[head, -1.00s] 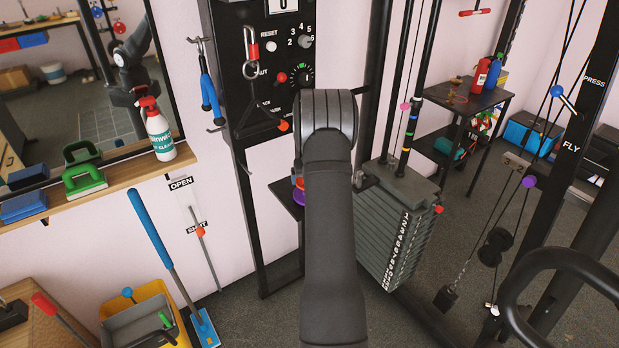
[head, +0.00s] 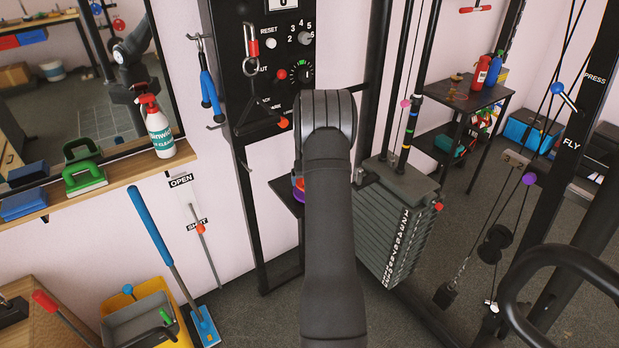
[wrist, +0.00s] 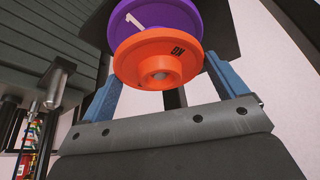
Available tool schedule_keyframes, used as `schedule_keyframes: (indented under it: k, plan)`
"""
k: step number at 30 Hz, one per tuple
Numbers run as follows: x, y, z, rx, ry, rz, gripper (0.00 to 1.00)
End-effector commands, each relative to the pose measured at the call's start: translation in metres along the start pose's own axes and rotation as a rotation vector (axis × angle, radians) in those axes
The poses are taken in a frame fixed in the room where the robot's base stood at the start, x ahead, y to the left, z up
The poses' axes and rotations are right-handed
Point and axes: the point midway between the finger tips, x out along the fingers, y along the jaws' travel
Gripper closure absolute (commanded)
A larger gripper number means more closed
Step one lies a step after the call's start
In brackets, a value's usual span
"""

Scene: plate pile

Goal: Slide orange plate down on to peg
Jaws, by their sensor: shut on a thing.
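The orange plate (wrist: 150,42) is between the two blue fingers of my gripper (wrist: 165,82) in the wrist view, and the gripper is shut on it. The plate has a raised hub with a grey centre. A larger purple plate (wrist: 124,20) with a white "1" lies just beyond it, partly covered by the orange plate. I cannot tell whether the two plates touch. In the head view only slivers of the orange plate (head: 298,183) and the purple plate (head: 301,196) show left of my arm. The peg cannot be made out clearly.
A dark shelf (head: 284,193) shows under the plates, beside the black control panel (head: 262,75). A grey weight stack (head: 392,235) stands close to the right of my arm. A narrow black upright (head: 370,85) rises behind my arm.

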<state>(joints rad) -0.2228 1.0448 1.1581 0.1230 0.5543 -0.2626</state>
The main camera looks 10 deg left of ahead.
Motion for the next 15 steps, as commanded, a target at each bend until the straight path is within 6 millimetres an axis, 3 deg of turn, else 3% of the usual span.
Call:
schedule_keyframes:
  k: [10, 11, 15]
  plan:
    - [0.0072, 0.0001, 0.0025, 0.000, 0.002, 0.000, 0.49]
    - [0.0068, 0.0001, 0.0021, 0.000, 0.002, 0.000, 0.04]
    - [0.0068, 0.0001, 0.0024, 0.000, 0.002, 0.000, 0.00]
